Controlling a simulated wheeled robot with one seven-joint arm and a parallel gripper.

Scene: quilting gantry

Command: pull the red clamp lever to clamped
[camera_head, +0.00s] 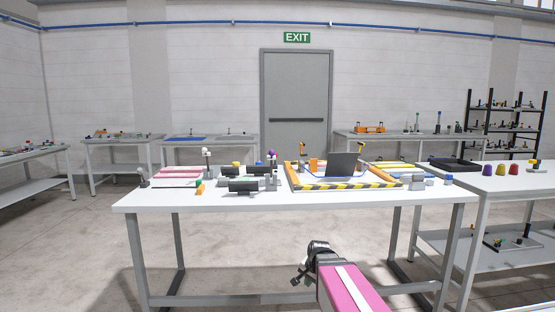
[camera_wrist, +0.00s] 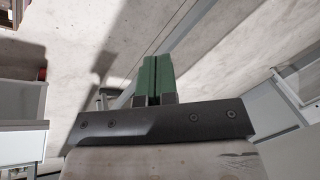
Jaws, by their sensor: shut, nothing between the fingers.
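I cannot make out a red clamp lever for certain in either view; the parts on the table are small. A white worktable (camera_head: 300,200) stands ahead, with an orange-sided frame (camera_head: 345,187) with a black-and-yellow striped front edge right of its middle. A dark upright panel (camera_head: 342,164) stands within the frame. My gripper (camera_head: 298,277) is low in front of the table, below its top and apart from everything on it. In the wrist view its two green fingers (camera_wrist: 155,78) are together with nothing between them, over the floor.
Dark cylindrical fixtures (camera_head: 243,187) and small coloured parts stand on the table's left half. A second table (camera_head: 520,178) at right carries a black tray (camera_head: 455,164) and coloured cones (camera_head: 500,170). Bare floor (camera_head: 85,250) lies to the left.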

